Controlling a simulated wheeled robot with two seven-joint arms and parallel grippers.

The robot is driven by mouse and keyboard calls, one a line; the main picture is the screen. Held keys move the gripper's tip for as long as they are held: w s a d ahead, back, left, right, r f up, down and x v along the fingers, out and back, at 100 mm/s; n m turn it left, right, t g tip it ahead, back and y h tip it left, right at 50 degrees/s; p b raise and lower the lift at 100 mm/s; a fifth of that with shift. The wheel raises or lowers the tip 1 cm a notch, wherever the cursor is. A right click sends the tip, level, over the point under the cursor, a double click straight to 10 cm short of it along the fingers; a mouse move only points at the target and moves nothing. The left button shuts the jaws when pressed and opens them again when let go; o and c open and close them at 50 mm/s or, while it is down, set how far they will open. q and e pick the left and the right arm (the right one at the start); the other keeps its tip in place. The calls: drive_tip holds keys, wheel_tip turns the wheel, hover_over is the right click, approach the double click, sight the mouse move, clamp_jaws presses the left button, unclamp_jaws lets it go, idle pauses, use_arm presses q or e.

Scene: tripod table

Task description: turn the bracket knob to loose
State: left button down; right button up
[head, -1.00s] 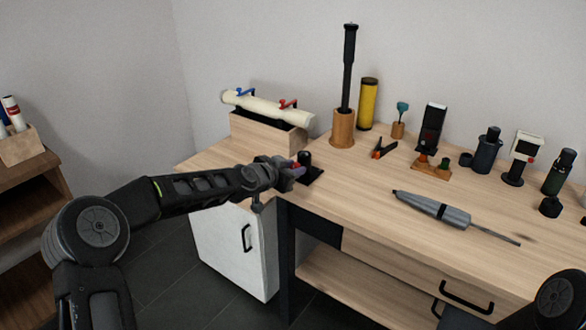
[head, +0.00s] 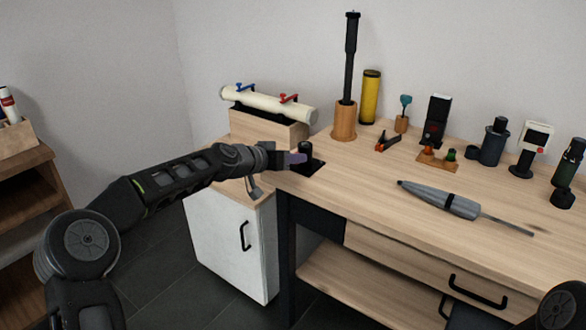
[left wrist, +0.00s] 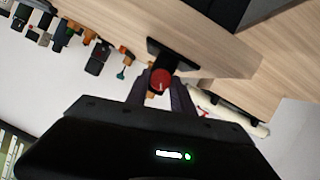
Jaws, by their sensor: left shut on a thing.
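The bracket (head: 310,166) is a small black post on a dark base plate at the table's left front corner. Its red round knob (left wrist: 161,80) with a pale mark shows between my fingers in the left wrist view. In the head view the knob is hidden behind my fingers. My left gripper (head: 297,158) reaches in from the left, level with the post, and is shut on the knob; the gripper also shows in the left wrist view (left wrist: 160,90). My right gripper is not in view.
A wooden block with a cream tube (head: 268,104) and blue and red clamps stands behind the bracket. A tripod in a wooden holder (head: 344,121) stands farther right. A grey pointed tool (head: 440,199) lies on the table. The wood around the bracket's right side is clear.

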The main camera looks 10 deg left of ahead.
use_arm(q)
drive_tip(key=shift+a+f+n+h+b, duration=0.15)
drive_tip(key=shift+f+n+h+b, duration=0.15)
drive_tip(key=shift+n+h+b, duration=0.55)
drive_tip(key=n+h+b, duration=0.1)
drive_tip(key=n+b, duration=0.1)
drive_tip(key=n, duration=0.1)
drive_tip(key=shift+w+a, duration=0.1)
drive_tip(key=n+b, duration=0.1)
drive_tip(key=n+h+b, duration=0.2)
drive_tip(key=n, duration=0.1)
drive_tip(key=shift+a+f+h, duration=0.1)
drive_tip(key=shift+f+h, duration=0.15)
drive_tip(key=shift+n+t+h+b, duration=0.6)
drive_tip(key=shift+n+b, duration=0.4)
drive_tip(key=shift+n, duration=0.85)
drive_tip(key=c, duration=1.1)
unclamp_jaws()
